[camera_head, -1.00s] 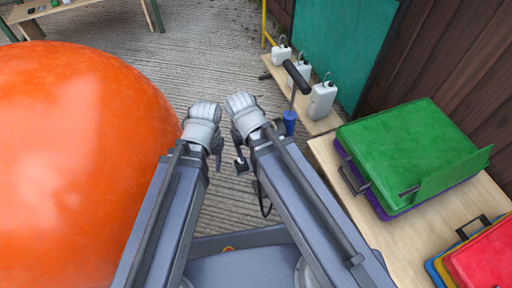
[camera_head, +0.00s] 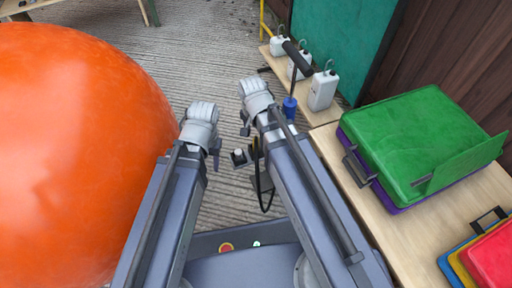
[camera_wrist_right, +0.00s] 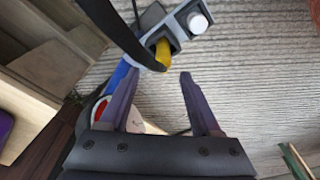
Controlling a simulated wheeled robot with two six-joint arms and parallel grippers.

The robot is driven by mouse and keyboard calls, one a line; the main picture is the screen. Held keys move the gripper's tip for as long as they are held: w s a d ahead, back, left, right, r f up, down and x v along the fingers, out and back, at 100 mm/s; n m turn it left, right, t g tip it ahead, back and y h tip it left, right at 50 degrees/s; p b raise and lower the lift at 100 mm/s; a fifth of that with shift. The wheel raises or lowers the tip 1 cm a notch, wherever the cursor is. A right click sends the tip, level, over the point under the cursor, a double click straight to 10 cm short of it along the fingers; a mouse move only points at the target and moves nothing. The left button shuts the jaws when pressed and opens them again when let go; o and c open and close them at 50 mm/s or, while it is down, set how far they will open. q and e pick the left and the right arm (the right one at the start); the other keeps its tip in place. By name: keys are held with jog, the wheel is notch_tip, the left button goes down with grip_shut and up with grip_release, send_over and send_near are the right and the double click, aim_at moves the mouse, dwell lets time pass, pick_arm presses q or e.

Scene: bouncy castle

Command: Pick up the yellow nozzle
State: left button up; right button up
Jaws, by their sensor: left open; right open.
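The yellow nozzle (camera_wrist_right: 162,54) sits in a grey holder (camera_wrist_right: 180,28) in the right wrist view, with a white round cap or knob (camera_wrist_right: 197,23) beside it. My right gripper (camera_wrist_right: 158,88) is open and empty, its two purple fingers pointing toward the nozzle, which lies just beyond the gap between the tips. A black hose or bar crosses close to the nozzle and hides part of the holder. In the head view my right arm hides most of the nozzle. My left gripper (camera_head: 217,150) is open and apart from the holder, beside the orange ball.
A large orange ball (camera_head: 70,160) fills the left. On the right, a wooden bench (camera_head: 400,240) bears a green case (camera_head: 415,140) and a red case (camera_head: 492,255). White bottles (camera_head: 322,90) and a blue pump (camera_head: 290,106) stand at the back right. Ribbed floor lies between.

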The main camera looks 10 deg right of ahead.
aim_at(256, 138)
jog(key=shift+f, duration=0.1)
jog(key=f+b, duration=0.5)
jog(key=shift+w+a, duration=0.1)
jog(key=shift+w, duration=0.15)
grip_shut()
dwell(0.4)
